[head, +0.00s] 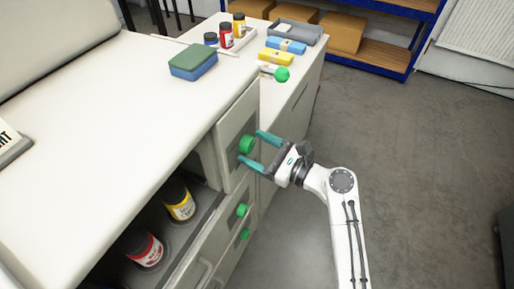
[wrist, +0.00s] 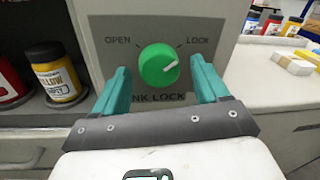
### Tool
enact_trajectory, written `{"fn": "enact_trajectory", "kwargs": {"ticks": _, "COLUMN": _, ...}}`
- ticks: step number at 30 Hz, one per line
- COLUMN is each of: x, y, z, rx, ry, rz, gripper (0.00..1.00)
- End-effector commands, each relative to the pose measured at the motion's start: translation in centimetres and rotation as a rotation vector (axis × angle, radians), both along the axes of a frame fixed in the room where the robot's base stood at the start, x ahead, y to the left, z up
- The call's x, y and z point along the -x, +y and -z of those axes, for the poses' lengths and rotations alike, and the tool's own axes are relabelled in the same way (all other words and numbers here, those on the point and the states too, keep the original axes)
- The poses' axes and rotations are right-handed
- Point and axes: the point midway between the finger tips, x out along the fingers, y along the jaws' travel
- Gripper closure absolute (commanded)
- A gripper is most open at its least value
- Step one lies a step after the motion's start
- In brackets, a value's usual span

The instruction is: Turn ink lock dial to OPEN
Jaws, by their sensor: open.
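The ink lock dial (head: 246,144) is a round green knob on a grey panel on the side of the white machine. In the wrist view the dial (wrist: 158,66) sits above the words INK LOCK, partly hidden. OPEN is printed at its upper left and LOCK at its upper right. Its white mark points up and right, toward LOCK. My gripper (head: 253,148) is open, its teal fingers spread in front of the panel. In the wrist view my gripper (wrist: 160,72) has one finger on each side of the dial, with a visible gap to each.
A yellow ink jar (head: 180,204) and a red ink jar (head: 145,250) stand in the open bay beside the panel. Two smaller green knobs (head: 241,210) are lower down. A white side cabinet (head: 290,100) stands behind the panel. Grey floor is clear to the right.

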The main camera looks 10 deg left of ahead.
Motion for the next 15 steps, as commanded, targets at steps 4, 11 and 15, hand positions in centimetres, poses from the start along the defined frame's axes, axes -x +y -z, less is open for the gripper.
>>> {"fn": "enact_trajectory", "kwargs": {"ticks": 4, "x": -0.08, "y": 0.17, "z": 0.00, "rx": 0.000, "ry": -0.001, "rz": 0.000, "gripper": 0.26}}
{"fn": "enact_trajectory", "kwargs": {"ticks": 11, "x": -0.06, "y": 0.15, "z": 0.02, "rx": 0.001, "ry": 0.000, "rz": 0.000, "gripper": 0.34}}
{"fn": "enact_trajectory", "kwargs": {"ticks": 15, "x": -0.05, "y": 0.14, "z": 0.02, "rx": 0.001, "ry": 0.000, "rz": 0.000, "gripper": 0.47}}
